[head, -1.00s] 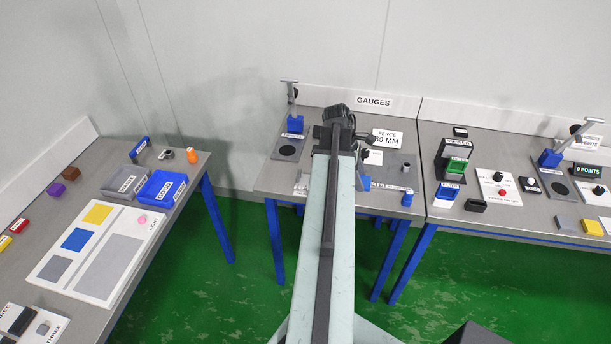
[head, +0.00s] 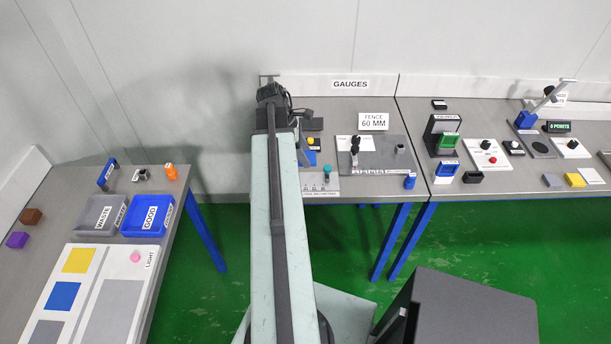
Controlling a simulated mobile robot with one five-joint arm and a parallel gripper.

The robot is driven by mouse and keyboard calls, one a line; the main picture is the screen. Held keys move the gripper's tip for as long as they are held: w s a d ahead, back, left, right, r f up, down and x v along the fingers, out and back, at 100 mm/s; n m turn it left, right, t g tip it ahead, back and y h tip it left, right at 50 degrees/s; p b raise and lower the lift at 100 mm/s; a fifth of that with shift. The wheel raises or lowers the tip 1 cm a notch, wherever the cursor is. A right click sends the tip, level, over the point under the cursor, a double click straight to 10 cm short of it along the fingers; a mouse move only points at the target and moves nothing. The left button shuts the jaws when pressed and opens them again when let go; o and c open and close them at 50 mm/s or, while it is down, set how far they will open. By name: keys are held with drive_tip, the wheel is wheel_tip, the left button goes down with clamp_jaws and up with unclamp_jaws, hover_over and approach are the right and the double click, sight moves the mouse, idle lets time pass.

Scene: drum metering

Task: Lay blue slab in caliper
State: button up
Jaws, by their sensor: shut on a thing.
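My arm reaches away from me to the left end of the gauges table. My gripper (head: 273,93) shows only as dark parts at the arm's far end. Its fingertips and whatever they hold are hidden behind the arm. No loose blue slab shows clearly. A pale grey plate with printed marks and a teal knob (head: 320,184), perhaps the caliper, lies at the table's front edge, just right of my arm. Behind it a blue piece with a yellow knob (head: 311,158) is partly covered by the arm; I cannot tell what it is.
A grey fence plate (head: 380,168) stands right of the arm, with a 60 mm sign (head: 373,121) behind it. A blue GOOD tray (head: 148,232) and a grey WASTE tray (head: 98,228) are on the left table. A green floor gap lies between the tables.

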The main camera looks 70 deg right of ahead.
sight(311, 178)
drive_tip(key=shift+r, duration=0.1)
drive_tip(key=shift+s+d+r+p, duration=0.15)
drive_tip(key=shift+s+r+p, duration=0.2)
drive_tip(key=shift+r+p, duration=0.4)
wheel_tip(311, 178, down, 11)
drive_tip(key=b, duration=1)
drive_tip(key=shift+b, duration=0.35)
drive_tip(key=shift+r, duration=0.3)
drive_tip(key=shift+f, duration=0.25)
drive_tip(key=o, duration=1.5)
drive_tip(key=shift+r, duration=0.1)
